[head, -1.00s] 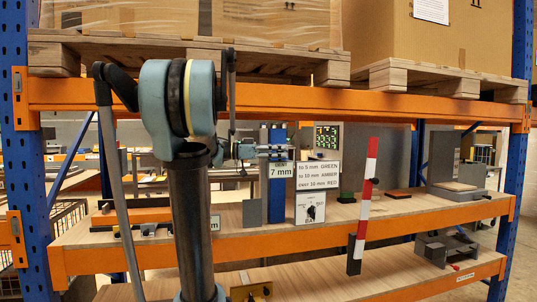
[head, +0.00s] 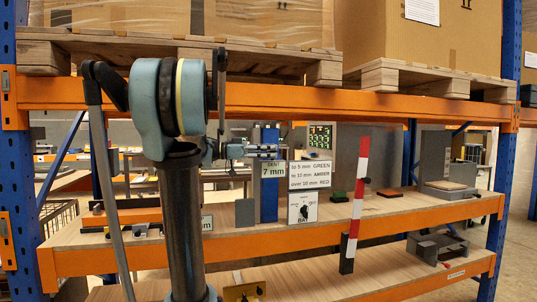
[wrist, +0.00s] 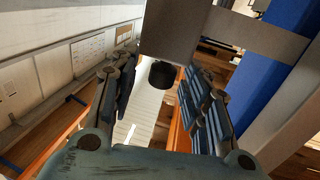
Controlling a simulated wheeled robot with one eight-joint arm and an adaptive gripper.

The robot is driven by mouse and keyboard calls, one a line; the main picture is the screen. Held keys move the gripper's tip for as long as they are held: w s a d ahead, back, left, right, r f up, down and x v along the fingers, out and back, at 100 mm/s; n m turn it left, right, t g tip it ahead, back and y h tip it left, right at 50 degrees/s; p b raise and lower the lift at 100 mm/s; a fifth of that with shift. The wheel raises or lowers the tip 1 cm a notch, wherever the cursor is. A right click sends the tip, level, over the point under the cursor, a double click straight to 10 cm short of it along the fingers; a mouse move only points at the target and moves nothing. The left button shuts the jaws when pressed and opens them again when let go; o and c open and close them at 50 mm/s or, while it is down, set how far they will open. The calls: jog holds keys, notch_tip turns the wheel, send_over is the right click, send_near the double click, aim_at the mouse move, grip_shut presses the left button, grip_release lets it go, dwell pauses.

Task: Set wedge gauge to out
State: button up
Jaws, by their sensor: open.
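My gripper (head: 262,150) is at the front of the blue post (head: 270,195) with the "DENT 7 mm" label (head: 273,170), small in the head view and partly behind my arm. In the wrist view my gripper (wrist: 160,82) is open, its fingers on either side of a grey block (wrist: 178,28) with a dark round knob (wrist: 162,74). This block may be part of the wedge gauge; I cannot tell for sure, nor read its setting. Contact between fingers and knob cannot be made out.
A sign with GREEN, AMBER and RED limits (head: 310,175) stands right of the post, above a dial plate (head: 303,207). A red and white striped post (head: 356,205) stands in front of the shelf. An orange beam (head: 290,100) runs above my gripper.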

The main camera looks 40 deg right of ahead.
jog(key=v, duration=1.1)
jog(key=shift+d, duration=0.1)
jog(key=s+a+f+n+t+y, duration=0.2)
jog(key=s+a+f+n, duration=0.15)
jog(key=f, duration=0.35)
jog(key=s+a+f+n+t+y, duration=0.25)
jog(key=f+n, duration=0.25)
jog(key=f, duration=0.3)
jog(key=s+a+f+n+t+y, duration=0.2)
jog(key=s+a+f+n+t, duration=0.1)
jog(key=f+n, duration=0.3)
jog(key=s+a+f+n+t+y, duration=0.1)
jog(key=s+a+f+n+y, duration=0.2)
jog(key=a+f, duration=0.7)
jog(key=s+a+f+n+t+y, duration=0.2)
jog(key=a+f+n+y, duration=0.4)
jog(key=a+f, duration=0.4)
jog(key=shift+s, duration=0.4)
jog(key=shift+f+n+t, duration=0.1)
jog(key=shift+n+t, duration=0.15)
jog(key=shift+c, duration=1.2)
jog(key=shift+d, duration=0.1)
